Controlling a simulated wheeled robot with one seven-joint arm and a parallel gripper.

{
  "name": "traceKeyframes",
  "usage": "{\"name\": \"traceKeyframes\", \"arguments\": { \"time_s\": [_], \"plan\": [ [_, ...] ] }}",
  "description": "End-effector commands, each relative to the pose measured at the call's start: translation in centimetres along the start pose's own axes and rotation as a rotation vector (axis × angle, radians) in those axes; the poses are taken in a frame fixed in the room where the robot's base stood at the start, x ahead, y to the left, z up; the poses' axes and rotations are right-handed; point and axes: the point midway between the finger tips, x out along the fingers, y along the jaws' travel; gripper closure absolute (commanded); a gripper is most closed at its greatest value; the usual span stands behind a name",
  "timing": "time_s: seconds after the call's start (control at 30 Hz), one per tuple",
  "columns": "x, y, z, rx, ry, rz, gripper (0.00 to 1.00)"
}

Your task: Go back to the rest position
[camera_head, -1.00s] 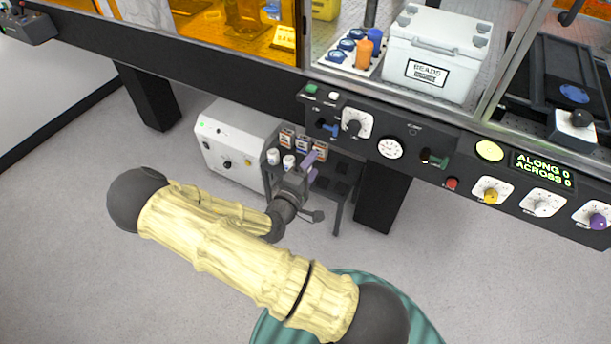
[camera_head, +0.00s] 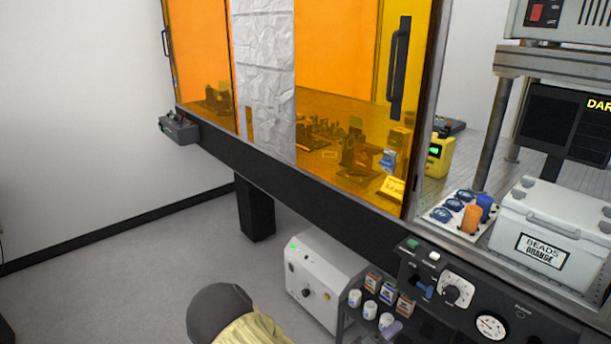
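My arm shows only as its dark rounded joint and part of a pale yellow sleeve at the bottom edge. The arm runs out of the frame below.
A low shelf holds small boxes (camera_head: 388,292) and white jars (camera_head: 370,310). A grey-white instrument box (camera_head: 318,280) stands beside it. The bench's control panel (camera_head: 455,295) and orange enclosure (camera_head: 345,130) are above. Grey floor (camera_head: 150,290) is clear at left.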

Motion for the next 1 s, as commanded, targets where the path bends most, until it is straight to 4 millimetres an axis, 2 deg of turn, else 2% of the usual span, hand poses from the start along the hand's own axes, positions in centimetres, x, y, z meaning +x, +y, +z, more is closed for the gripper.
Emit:
{"name": "traceKeyframes", "arguments": {
  "time_s": [0.13,0.23,0.37,0.47,0.57,0.77,1.0],
  "plan": [
    [-0.2,-2.0,0.0,0.152,-0.049,-0.242,0.42],
    [-1.1,-3.2,-0.4,0.261,-0.083,-0.418,0.42],
    [-2.7,-3.8,-1.2,0.389,-0.119,-0.627,0.42],
    [-4.3,-3.5,-1.9,0.474,-0.144,-0.773,0.42],
    [-5.9,-2.6,-2.4,0.545,-0.163,-0.906,0.42],
    [-9.1,0.7,-2.6,0.64,-0.196,-1.123,0.42],
    [-12.2,5.5,-0.7,0.671,-0.234,-1.274,0.42]
  ]
}}
